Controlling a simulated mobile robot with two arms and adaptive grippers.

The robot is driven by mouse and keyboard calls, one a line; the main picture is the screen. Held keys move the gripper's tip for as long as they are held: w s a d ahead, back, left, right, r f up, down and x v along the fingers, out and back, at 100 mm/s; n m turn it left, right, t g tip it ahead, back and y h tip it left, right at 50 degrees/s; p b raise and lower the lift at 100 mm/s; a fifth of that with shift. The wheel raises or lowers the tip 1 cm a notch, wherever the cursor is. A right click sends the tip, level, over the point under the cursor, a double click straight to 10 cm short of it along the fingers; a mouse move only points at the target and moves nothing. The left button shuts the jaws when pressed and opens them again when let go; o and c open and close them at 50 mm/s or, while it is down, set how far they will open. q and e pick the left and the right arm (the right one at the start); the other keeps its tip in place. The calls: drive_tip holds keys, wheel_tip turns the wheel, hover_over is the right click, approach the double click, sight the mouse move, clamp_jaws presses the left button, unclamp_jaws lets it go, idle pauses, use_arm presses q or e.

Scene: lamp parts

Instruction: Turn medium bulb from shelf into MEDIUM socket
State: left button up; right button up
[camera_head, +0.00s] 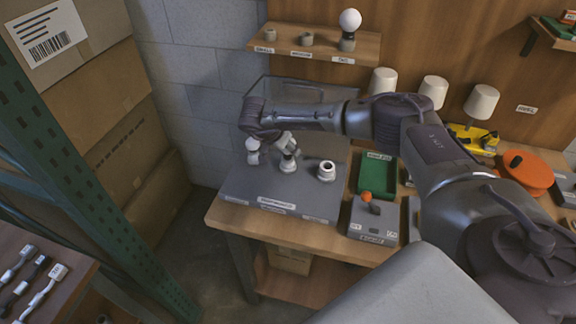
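My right arm reaches in from the right, and its gripper (287,147) points down over the middle socket (288,165) on the grey board (240,184). A pale bulb, partly hidden by the fingers, shows between the gripper and this socket. Whether the fingers grip it is too small to tell. The right socket (326,172) is empty. On the wall shelf (373,50), the left holder (269,35) and middle holder (306,39) hold no bulb. My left gripper is not in view.
A large white bulb (350,19) stands on the shelf's right holder. A green tray (375,174) and a grey box with an orange knob (366,197) are right of the board. White lampshades (383,80) stand behind. A green rack post (90,190) is at left.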

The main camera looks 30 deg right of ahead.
drive_tip(key=shift+a+f+m+g+b, duration=0.1)
drive_tip(key=shift+m+g+b, duration=0.45)
drive_tip(key=shift+m, duration=0.25)
drive_tip(key=m+g+b, duration=0.2)
drive_tip(key=m+b, duration=0.1)
drive_tip(key=m, duration=0.1)
drive_tip(key=shift+m+g, duration=0.45)
drive_tip(key=shift+m, duration=0.15)
drive_tip(key=shift+w+m+b, duration=0.1)
drive_tip(key=shift+m+b, duration=0.2)
drive_tip(key=shift+b, duration=0.25)
drive_tip(key=o, duration=1)
drive_tip(key=shift+o, duration=0.2)
